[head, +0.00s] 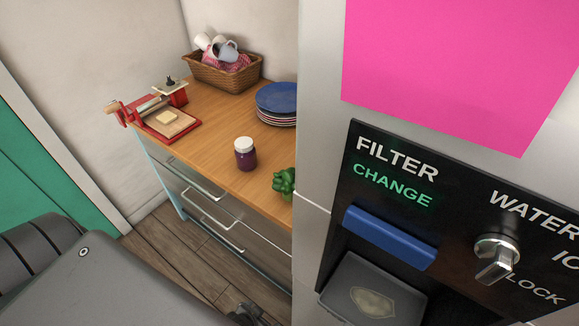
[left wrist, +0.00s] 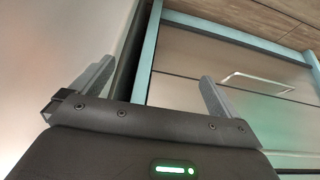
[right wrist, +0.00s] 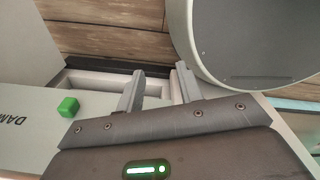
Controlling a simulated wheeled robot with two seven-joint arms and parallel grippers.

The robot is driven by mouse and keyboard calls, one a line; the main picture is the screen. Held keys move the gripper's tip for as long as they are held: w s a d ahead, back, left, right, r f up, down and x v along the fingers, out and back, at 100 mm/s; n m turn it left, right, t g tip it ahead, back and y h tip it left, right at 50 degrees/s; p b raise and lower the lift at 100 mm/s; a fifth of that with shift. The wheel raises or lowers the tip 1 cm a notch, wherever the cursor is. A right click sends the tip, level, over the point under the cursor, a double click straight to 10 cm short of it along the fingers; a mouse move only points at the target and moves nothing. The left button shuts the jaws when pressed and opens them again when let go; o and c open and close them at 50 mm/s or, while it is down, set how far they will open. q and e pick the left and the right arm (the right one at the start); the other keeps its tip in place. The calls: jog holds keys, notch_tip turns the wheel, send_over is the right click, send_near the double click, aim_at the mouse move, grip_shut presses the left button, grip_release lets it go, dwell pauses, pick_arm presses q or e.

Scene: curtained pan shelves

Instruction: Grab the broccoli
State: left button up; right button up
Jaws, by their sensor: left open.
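The green broccoli (head: 284,181) sits on the wooden counter at its front right, partly hidden by the fridge edge in the head view. It does not show in either wrist view. My left gripper (left wrist: 155,80) is open and empty, in front of the drawer unit in the left wrist view. My right gripper (right wrist: 159,70) has its fingers parted with nothing between them, above a pale box-like surface in the right wrist view. My grey arm fills the lower left of the head view; neither gripper's fingers are clear there.
The fridge panel (head: 400,235) blocks the right of the head view. On the counter (head: 215,140) are a jar (head: 245,154), stacked plates (head: 277,100), a red slicing board (head: 170,122) and a basket (head: 222,76). Drawer handles (head: 215,231) stick out.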

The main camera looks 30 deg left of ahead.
aim_at(289, 185)
pick_arm(q)
jog(key=w+r+t+p, duration=0.1)
jog(key=w+r+p, duration=0.2)
jog(key=r, duration=0.9)
jog(key=w+r+t+p, duration=0.2)
jog(key=w+r+p, duration=0.2)
jog(key=r, duration=0.9)
jog(key=w+a+r+n+t+p, duration=0.1)
jog(key=w+r+p, duration=0.3)
jog(key=r, duration=0.8)
jog(key=shift+w+r+t+y, duration=0.15)
jog(key=shift+w+t+y, duration=0.15)
jog(key=shift+w+t, duration=0.6)
jog(key=w+a+r+n+t+y, duration=0.1)
jog(key=w+r+t, duration=0.2)
jog(key=r, duration=0.2)
jog(key=shift+w+p, duration=0.35)
jog(key=shift+p, duration=0.1)
pick_arm(e)
notch_tip(289, 185, up, 15)
jog(key=a, duration=0.1)
jog(key=shift+w+a+f, duration=0.15)
jog(key=shift+f, duration=0.05)
